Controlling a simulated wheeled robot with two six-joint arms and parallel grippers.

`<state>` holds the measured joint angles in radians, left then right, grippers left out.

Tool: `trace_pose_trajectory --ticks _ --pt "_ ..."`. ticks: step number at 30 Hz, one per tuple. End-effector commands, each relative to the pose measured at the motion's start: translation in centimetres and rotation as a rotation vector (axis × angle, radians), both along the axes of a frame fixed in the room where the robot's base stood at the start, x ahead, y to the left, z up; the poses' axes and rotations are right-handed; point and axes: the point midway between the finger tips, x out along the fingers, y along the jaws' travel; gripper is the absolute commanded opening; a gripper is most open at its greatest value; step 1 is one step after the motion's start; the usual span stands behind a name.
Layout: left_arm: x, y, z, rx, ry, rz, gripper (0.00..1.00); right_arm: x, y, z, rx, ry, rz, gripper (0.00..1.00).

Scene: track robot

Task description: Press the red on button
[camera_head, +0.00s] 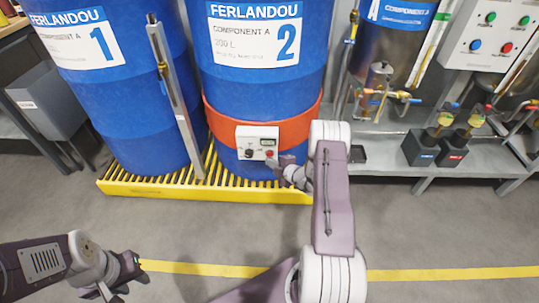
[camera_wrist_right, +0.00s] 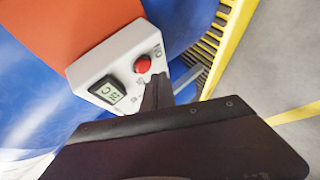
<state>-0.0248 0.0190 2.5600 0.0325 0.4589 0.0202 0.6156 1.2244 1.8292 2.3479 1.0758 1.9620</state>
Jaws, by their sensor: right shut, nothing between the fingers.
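A small white control box (camera_head: 257,142) is mounted on the orange band around the blue drum marked 2. In the head view, my right gripper (camera_head: 274,165) is at the box's lower right corner. My left gripper (camera_head: 128,276) hangs low at the left over the floor, away from the box; its jaw opening is unclear.
A second panel (camera_head: 489,35) with several coloured buttons, one red, is at the upper right. Drum 2 (camera_head: 262,95) and drum 1 (camera_head: 110,90) stand on a yellow grate (camera_head: 150,188). A metal bench (camera_head: 400,165) is at the right. The grey floor in front is clear.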

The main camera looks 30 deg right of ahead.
Motion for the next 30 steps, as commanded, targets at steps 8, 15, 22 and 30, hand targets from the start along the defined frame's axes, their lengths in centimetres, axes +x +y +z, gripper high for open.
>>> trace_pose_trajectory --ticks 8,15,22,30 --pt "0.0 0.0 2.1 0.000 0.000 0.000 0.36 -3.0 1.8 0.3 0.003 0.002 -0.001 0.00" --pt "0.0 0.0 2.5 0.000 0.000 0.000 0.36 -4.2 2.5 0.1 0.000 0.000 -0.001 0.00" --pt "0.0 0.0 2.4 0.000 0.000 0.000 0.36 -4.1 2.5 0.1 0.000 -0.001 -0.001 0.00" --pt "0.0 0.0 2.4 0.000 0.000 0.000 0.36 -2.8 4.0 1.5 -0.017 -0.025 0.044 0.00"
